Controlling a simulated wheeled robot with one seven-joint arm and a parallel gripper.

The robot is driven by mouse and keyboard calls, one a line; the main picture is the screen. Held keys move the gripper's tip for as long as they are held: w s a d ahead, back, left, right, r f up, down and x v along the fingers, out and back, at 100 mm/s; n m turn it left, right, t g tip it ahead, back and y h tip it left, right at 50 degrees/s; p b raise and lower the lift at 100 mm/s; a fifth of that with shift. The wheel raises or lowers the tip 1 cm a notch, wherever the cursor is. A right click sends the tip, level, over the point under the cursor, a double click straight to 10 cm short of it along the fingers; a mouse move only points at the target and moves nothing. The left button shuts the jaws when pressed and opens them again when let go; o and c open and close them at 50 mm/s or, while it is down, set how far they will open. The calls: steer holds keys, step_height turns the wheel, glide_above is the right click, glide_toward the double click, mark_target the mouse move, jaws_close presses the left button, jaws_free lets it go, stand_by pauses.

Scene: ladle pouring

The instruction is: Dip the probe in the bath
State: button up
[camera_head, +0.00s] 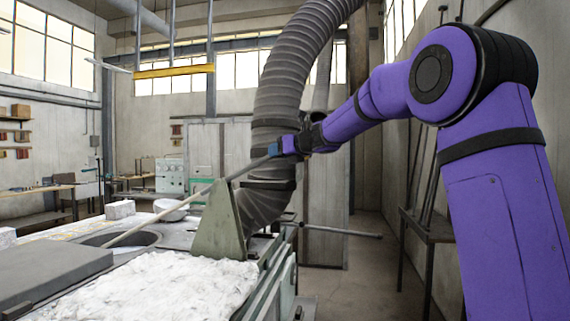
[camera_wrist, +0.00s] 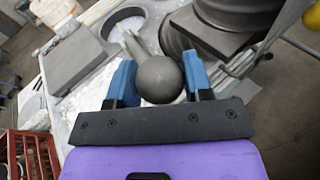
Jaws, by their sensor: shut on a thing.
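My gripper (camera_head: 278,148) is shut on the probe (camera_head: 165,219), a long thin grey rod. The rod slopes down to the left, and its lower end lies by the round opening of the bath (camera_head: 143,239); I cannot tell whether the tip is below the rim. In the wrist view the probe's round grey end (camera_wrist: 160,80) sits between the blue fingertips of my gripper (camera_wrist: 158,72). The ring-shaped bath rim (camera_wrist: 122,19) also shows there at the top.
A grey triangular plate (camera_head: 220,224) stands beside the rod, close to it. A thick ribbed duct (camera_head: 278,75) rises behind my gripper. A grey slab (camera_head: 50,272) and rough white material (camera_head: 160,287) lie in front of the bath. A metal stand (camera_head: 428,230) is at right.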

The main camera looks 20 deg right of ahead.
steer(key=shift+w+a+r, duration=0.2)
steer(key=shift+r, duration=0.3)
steer(key=shift+w+a+r, duration=0.15)
steer(key=shift+a+r, duration=0.1)
steer(key=shift+r, duration=0.25)
steer(key=shift+w+a+r, duration=0.2)
steer(key=shift+r, duration=0.3)
steer(key=o, duration=1.3)
steer(key=shift+c, duration=0.2)
steer(key=shift+s, duration=0.1)
steer(key=shift+s+d, duration=0.2)
steer(key=shift+s, duration=0.05)
steer(key=v, duration=1)
steer(key=shift+a, duration=0.15)
